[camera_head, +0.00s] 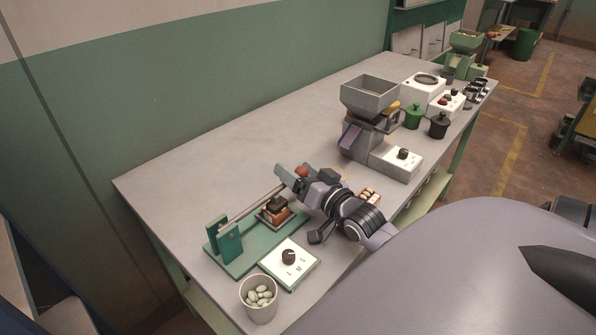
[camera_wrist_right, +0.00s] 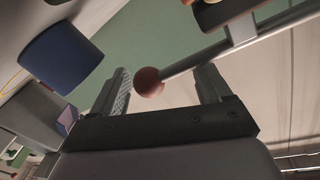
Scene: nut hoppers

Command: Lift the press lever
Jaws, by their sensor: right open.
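The press has a green base (camera_head: 240,265) with two green uprights (camera_head: 229,241) at its left end. Its lever (camera_head: 256,201) is a metal rod slanting up from the uprights toward my right gripper (camera_head: 294,173). The lever ends in a red ball knob (camera_head: 302,171). In the right wrist view the knob (camera_wrist_right: 148,82) and the end of the rod (camera_wrist_right: 200,56) lie between the two open fingers, nearer the left one. I cannot tell whether a finger touches the knob. A dark and orange block (camera_head: 275,211) sits under the lever. My left gripper is not in view.
A white dial box (camera_head: 290,264) and a cup of pale green nuts (camera_head: 259,300) stand at the near end of the table (camera_head: 205,150). A grey hopper machine (camera_head: 370,98) stands beyond my right gripper. The table along the wall is clear.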

